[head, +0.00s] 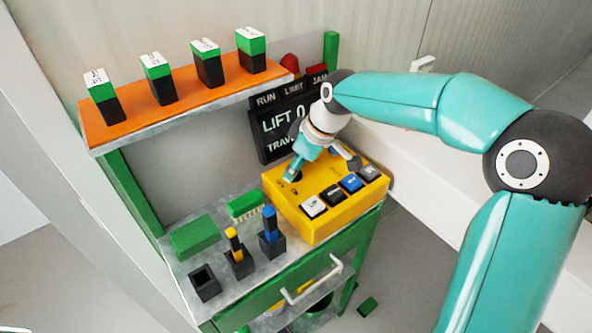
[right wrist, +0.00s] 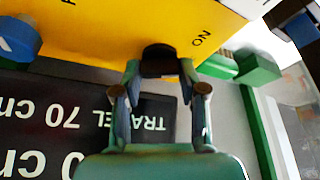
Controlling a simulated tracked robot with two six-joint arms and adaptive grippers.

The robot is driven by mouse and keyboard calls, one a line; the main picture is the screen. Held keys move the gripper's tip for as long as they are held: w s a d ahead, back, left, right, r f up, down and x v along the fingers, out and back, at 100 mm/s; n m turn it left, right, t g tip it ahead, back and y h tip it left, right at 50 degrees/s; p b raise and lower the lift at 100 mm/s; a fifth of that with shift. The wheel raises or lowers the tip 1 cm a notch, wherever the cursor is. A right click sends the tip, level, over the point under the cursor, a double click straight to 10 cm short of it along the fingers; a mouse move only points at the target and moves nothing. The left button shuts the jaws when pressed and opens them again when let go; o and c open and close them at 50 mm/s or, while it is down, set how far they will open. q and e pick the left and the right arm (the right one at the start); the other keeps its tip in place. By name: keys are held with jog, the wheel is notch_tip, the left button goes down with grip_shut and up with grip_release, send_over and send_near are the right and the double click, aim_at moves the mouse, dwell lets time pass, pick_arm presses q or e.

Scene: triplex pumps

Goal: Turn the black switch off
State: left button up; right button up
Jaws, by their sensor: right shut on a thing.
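The yellow control box (head: 318,223) sits on the workbench, with white, black and blue buttons along its front. The black switch (right wrist: 158,58) is on the box's yellow face, beside the "ON" label in the right wrist view. My right gripper (head: 291,175) reaches down onto the box's left part, and its fingers (right wrist: 160,74) are shut on the black switch from both sides. In the head view the gripper mostly hides the switch. My left gripper is not in view.
A dark display (head: 278,128) reading "LIFT 0" stands behind the box. An orange shelf (head: 185,108) with several green-and-black blocks is above at left. Black holders with a yellow tool (head: 234,241) and a blue tool (head: 269,220) stand left of the box, near green blocks (head: 195,237).

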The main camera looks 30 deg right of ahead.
jog(key=m+h+b, duration=0.1)
jog(key=m, duration=0.1)
jog(key=m+t+b, duration=0.1)
jog(key=m, duration=0.2)
jog(key=shift+a+r+h, duration=0.1)
jog(key=shift+h, duration=0.3)
jog(key=shift+m, duration=0.3)
jog(key=o, duration=0.9)
jog(key=shift+c, duration=0.2)
jog(key=shift+r, duration=0.1)
jog(key=v, duration=1.1)
jog(key=shift+r, duration=0.35)
jog(key=shift+s, duration=0.15)
